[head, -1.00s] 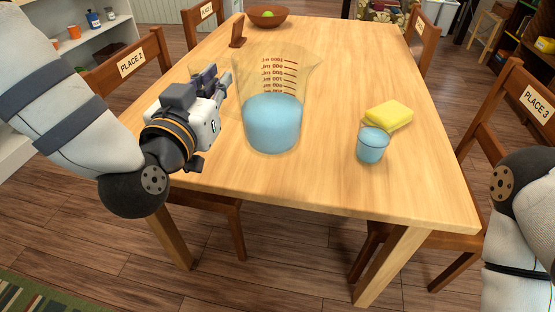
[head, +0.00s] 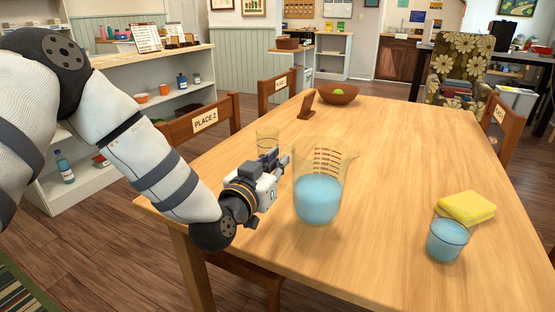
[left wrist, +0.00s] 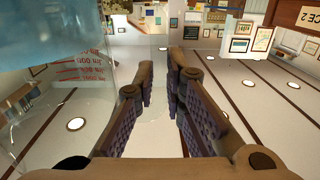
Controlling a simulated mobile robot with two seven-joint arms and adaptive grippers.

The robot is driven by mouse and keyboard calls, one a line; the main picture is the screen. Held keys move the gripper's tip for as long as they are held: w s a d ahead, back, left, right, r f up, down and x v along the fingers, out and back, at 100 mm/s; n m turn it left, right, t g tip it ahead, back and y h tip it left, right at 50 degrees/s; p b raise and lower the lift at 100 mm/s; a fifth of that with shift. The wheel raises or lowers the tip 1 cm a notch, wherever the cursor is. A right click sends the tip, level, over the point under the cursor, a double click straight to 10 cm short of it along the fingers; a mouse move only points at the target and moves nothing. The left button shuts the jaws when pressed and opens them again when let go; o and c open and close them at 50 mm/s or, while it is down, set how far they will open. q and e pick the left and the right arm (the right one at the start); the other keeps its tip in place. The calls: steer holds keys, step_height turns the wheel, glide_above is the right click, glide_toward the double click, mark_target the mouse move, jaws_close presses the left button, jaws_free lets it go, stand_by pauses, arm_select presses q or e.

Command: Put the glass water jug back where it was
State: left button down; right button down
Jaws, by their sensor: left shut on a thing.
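The glass water jug (head: 318,199) is clear, with red measuring marks and blue water in its lower part. It is upright over the near left part of the wooden table (head: 400,190). I cannot tell whether its base touches the wood. My left gripper (head: 283,162) is at the jug's left side, shut on the jug, apparently by its handle. In the left wrist view the fingers (left wrist: 160,100) close around something transparent, with the jug (left wrist: 60,90) filling the left. The grip itself is hard to see. My right gripper is out of view.
A small glass of blue water (head: 447,241) and a yellow sponge (head: 466,207) are at the table's right. A clear empty glass (head: 267,137) stands behind my left gripper. A brown stand (head: 307,105) and bowl (head: 338,94) are at the far end. The table's middle is clear.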

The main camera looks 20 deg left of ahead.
arm_select(q)
steer(key=shift+w+a+f, duration=0.1)
steer(key=shift+w+f, duration=0.05)
steer(key=shift+w, duration=0.1)
steer(key=shift+w+f+b, duration=0.15)
steer(key=shift+f+b, duration=0.3)
steer(key=shift+f, duration=1.3)
steer(key=c, duration=1.7)
jaws_free()
steer(key=shift+f, duration=0.1)
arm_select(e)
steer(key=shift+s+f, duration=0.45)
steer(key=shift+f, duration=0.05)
arm_select(q)
steer(key=shift+o, duration=0.2)
steer(key=shift+s+r, duration=0.2)
steer(key=shift+s, duration=0.1)
steer(key=s+p, duration=0.1)
steer(key=s, duration=1)
steer(key=shift+s, duration=0.3)
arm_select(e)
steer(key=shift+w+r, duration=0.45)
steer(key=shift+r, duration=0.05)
